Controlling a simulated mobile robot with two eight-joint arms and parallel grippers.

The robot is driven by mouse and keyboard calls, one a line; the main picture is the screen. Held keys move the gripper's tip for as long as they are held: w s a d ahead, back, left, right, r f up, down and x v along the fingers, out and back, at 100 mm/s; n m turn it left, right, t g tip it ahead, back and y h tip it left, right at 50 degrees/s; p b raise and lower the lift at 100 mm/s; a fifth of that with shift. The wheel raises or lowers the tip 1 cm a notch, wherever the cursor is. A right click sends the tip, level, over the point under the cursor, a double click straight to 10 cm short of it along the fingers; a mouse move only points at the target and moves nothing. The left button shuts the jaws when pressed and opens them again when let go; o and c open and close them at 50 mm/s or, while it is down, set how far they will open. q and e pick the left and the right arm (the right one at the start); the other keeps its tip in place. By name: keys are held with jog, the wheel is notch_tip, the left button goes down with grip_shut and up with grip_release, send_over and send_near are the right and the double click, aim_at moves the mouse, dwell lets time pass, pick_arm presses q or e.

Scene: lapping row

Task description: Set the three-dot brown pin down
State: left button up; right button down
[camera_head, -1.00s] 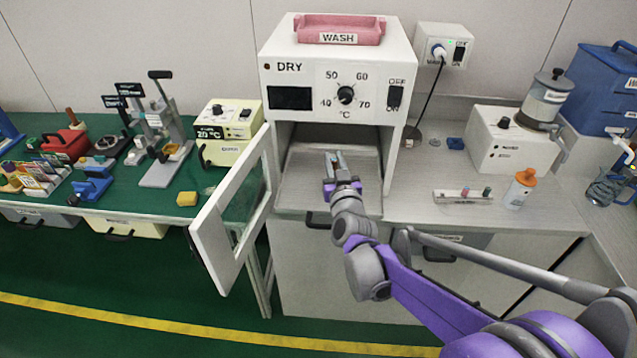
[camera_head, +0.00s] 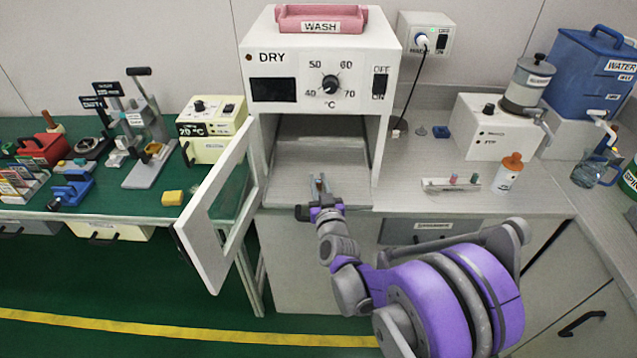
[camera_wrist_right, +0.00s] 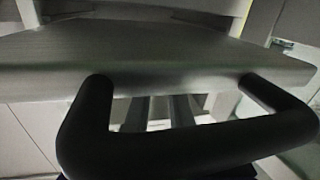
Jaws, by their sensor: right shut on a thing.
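My right gripper (camera_head: 320,188) is at the front edge of the grey tray (camera_head: 345,190) in the open dryer (camera_head: 322,85). It is shut on a small thin thing, brownish in the head view, which I take for the brown pin; its dots are too small to read. In the right wrist view, the tray's edge (camera_wrist_right: 170,62) and its black handle (camera_wrist_right: 175,150) fill the near field. The finger parts there show only partly, and the pin cannot be made out. My left gripper is not in view.
The dryer's white door (camera_head: 218,220) stands open to the left of the tray. A small rack (camera_head: 450,185) with coloured pieces and an orange-capped bottle (camera_head: 508,172) stand on the right counter.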

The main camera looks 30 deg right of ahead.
jog(key=shift+f, duration=0.15)
jog(key=c, duration=0.8)
grip_release()
jog(key=shift+o, duration=0.2)
jog(key=shift+r, duration=0.3)
jog(key=v, duration=1.2)
jog(key=shift+b, duration=0.4)
jog(key=shift+f, duration=0.1)
